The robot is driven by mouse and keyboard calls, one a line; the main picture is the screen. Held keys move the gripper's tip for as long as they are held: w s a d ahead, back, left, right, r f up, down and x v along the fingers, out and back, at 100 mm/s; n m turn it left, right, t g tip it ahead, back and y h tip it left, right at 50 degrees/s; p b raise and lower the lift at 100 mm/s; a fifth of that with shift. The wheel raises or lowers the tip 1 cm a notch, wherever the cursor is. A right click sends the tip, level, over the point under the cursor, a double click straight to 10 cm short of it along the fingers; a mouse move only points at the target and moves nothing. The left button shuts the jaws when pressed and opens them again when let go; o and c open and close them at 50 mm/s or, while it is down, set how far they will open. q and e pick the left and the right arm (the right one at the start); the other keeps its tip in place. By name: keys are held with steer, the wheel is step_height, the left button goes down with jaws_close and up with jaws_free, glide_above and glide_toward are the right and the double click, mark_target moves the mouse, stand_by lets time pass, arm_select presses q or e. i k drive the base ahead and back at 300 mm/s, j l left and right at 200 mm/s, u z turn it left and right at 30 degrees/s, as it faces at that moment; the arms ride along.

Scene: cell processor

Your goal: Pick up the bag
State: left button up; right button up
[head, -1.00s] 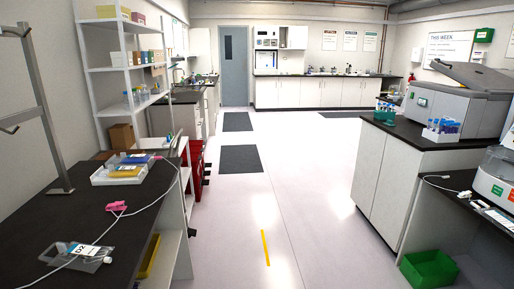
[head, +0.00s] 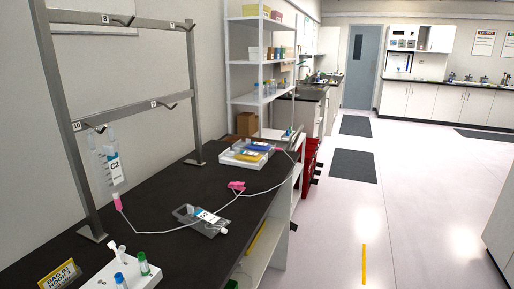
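A clear bag (head: 187,213) with a white and blue label lies flat on the black bench (head: 165,190) in the head view. A thin white tube lies beside it and runs across the bench past a pink clamp (head: 236,186). A second clear bag (head: 96,160), labelled C2, hangs from a hook on the metal rack at the left. A pink fitting sits at its lower end, with the tube leading from it. Neither of my grippers is in view.
The metal rack (head: 57,85) has posts standing on the bench. A white tray (head: 229,158) with blue and yellow items is farther back. A white tube rack (head: 146,281) and a yellow sign (head: 58,277) are at the near left.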

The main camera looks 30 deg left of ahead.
mark_target(259, 146)
steer(key=i+u, duration=0.15)
steer(key=u, duration=0.7)
steer(key=i+l+u, duration=0.4)
steer(key=l, duration=0.2)
steer(key=i+l+u, duration=0.45)
steer(key=l, duration=0.25)
steer(key=l+u, duration=0.2)
steer(key=l, duration=0.2)
